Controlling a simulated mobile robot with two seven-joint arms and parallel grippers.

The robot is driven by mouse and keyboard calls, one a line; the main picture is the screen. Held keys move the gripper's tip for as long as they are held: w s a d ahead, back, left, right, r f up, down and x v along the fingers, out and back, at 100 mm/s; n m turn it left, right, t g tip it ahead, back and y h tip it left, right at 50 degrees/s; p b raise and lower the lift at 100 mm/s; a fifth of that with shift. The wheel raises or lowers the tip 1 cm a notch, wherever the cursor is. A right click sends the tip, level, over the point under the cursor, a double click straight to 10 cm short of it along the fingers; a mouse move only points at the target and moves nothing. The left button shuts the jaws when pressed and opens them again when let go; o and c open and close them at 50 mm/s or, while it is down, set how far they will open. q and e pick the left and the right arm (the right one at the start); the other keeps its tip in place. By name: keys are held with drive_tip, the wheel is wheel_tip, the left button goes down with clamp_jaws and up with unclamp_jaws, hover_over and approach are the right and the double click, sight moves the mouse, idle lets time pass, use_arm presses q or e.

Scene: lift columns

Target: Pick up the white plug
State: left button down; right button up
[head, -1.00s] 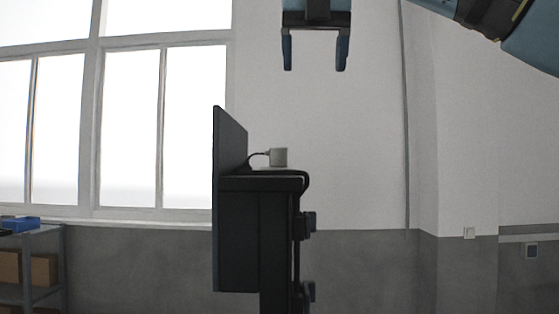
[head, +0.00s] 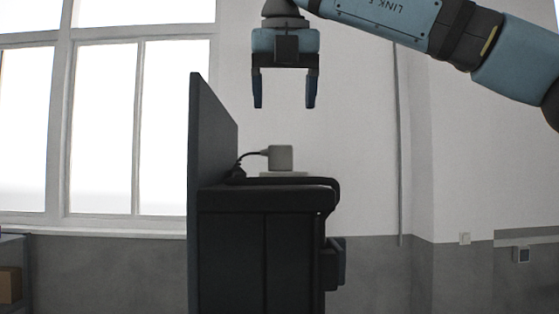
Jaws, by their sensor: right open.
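The white plug (head: 280,157) is a small pale block near the top of a dark column unit. A black cord runs from its left side to a dark fitting by the upright panel. It sits on or just above a thin pale plate (head: 283,174). My right gripper (head: 286,104) points straight down above the plug, open and empty, with a clear gap between fingertips and plug. My left gripper is not in view.
A tall dark panel (head: 212,150) stands just left of the plug, its top higher than the plug. The dark column unit (head: 265,250) is below. A shelf (head: 12,265) stands far left. The space right of the plug is free.

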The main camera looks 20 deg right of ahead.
sight(280, 150)
drive_tip(key=x, duration=0.3)
drive_tip(key=shift+w+f, duration=0.15)
drive_tip(key=shift+f, duration=0.1)
drive_tip(key=shift+w+a+f+p, duration=0.1)
drive_tip(key=shift+w+f+p, duration=0.25)
drive_tip(key=shift+f, duration=0.2)
drive_tip(key=p+x, duration=0.1)
drive_tip(key=x, duration=0.2)
drive_tip(key=shift+s+f, duration=0.1)
drive_tip(key=shift+f, duration=0.1)
drive_tip(key=shift+w+f, duration=0.25)
drive_tip(key=shift+f, duration=0.2)
drive_tip(key=shift+c, duration=0.4)
drive_tip(key=shift+s, duration=0.1)
drive_tip(key=c, duration=0.9)
